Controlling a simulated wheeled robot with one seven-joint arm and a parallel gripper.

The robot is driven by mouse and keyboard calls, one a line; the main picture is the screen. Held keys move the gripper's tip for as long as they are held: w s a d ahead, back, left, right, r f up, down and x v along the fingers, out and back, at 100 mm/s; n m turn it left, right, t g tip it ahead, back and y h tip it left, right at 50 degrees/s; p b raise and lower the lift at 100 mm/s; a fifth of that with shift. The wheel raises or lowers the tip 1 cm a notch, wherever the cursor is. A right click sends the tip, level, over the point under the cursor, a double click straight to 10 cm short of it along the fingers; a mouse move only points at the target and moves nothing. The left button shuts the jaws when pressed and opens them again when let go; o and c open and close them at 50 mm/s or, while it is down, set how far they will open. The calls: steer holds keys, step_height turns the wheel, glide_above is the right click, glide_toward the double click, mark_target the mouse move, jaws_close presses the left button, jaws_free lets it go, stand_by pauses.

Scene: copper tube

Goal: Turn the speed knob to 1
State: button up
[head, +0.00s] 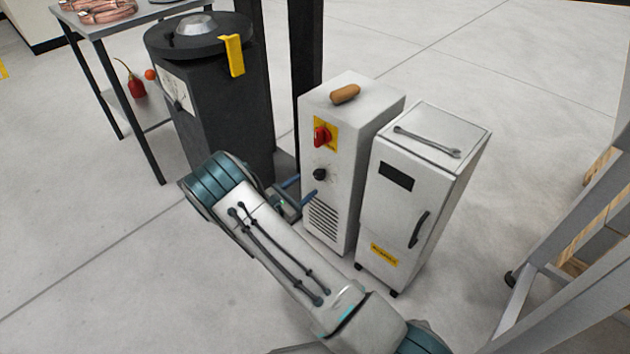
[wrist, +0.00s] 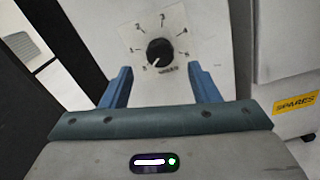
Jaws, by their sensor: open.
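The speed knob (wrist: 160,52) is a round black knob on the white front of a cabinet. Its white pointer mark points to the lower left. Small numbers ring it, too blurred to read surely. In the head view the knob (head: 320,174) sits below a red switch. My gripper (head: 299,189) is open in front of the cabinet, a little below and left of the knob. In the wrist view the two blue fingers of my gripper (wrist: 160,72) stand apart, one on each side below the knob. I see nothing between them, and they appear clear of the knob.
A red rotary switch (head: 321,137) on a yellow plate is above the knob. A brown object (head: 345,94) lies on the cabinet top. A second white cabinet (head: 408,200) stands close on the right, a dark drum-like machine (head: 225,110) on the left. Floor in front is open.

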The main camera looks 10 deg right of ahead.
mark_target(317, 177)
steer(key=b+x, duration=0.1)
steer(key=x, duration=0.5)
steer(key=c, duration=1)
